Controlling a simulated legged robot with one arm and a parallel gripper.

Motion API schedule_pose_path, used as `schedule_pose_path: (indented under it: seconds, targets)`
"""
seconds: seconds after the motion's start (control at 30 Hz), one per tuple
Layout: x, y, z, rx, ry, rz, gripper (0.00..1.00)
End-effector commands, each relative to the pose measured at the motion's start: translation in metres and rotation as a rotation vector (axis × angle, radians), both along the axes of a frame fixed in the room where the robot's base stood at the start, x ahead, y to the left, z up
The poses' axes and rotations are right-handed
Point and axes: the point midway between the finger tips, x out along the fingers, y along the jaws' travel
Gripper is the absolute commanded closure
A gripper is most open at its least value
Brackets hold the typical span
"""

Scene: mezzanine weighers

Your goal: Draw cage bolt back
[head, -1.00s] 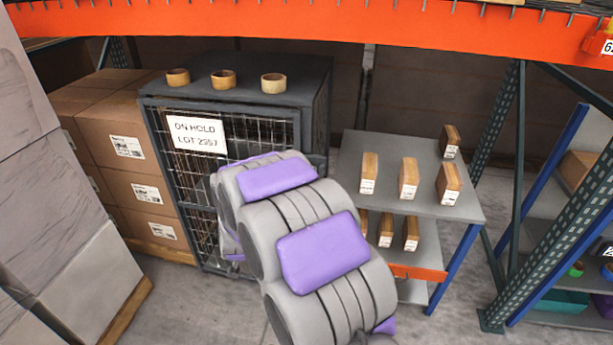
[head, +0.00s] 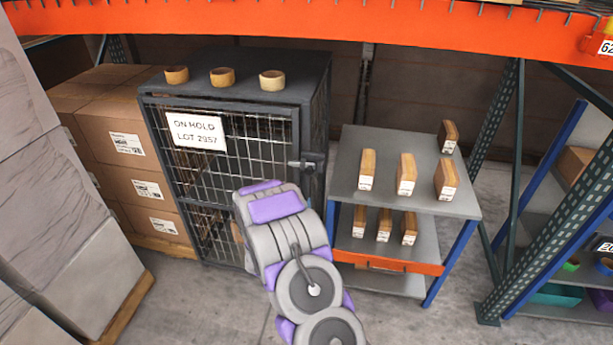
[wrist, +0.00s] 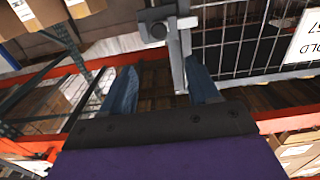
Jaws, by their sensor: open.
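The dark wire cage (head: 228,106) stands at the centre left in the head view, its door shut. The grey bolt (head: 305,164) sits at the right edge of the door. In the wrist view the bolt (wrist: 160,24) is at the top middle, with a grey bar (wrist: 178,66) reaching down toward my jaws. My gripper (wrist: 163,88) is open, with blue fingers. The bar's end shows between the fingers, closer to the right one; I cannot tell whether they touch. In the head view my arm hides the gripper.
An "ON HOLD LOT 2957" sign (head: 196,132) hangs on the door. Several tape rolls (head: 222,77) stand on the cage. A grey shelf cart (head: 385,200) with wooden blocks is close on the right. Stacked cartons (head: 108,150) crowd the left. An orange beam (head: 330,22) crosses above.

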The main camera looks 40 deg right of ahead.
Motion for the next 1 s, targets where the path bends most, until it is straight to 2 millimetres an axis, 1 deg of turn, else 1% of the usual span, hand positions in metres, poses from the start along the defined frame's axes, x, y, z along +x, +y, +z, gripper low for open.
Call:
schedule_pose_path:
  seconds: [0.03,0.1,0.6,0.8,1.0]
  targets:
    - [0.006,-0.009,0.0,-0.003,-0.005,-0.002,0.4]
    - [0.015,-0.02,0.0,-0.003,-0.007,-0.003,0.4]
    - [0.073,-0.084,0.001,-0.005,-0.007,-0.001,0.4]
    - [0.089,-0.103,0.001,-0.003,-0.005,0.0,0.4]
    - [0.097,-0.112,0.001,-0.002,-0.001,0.001,0.4]
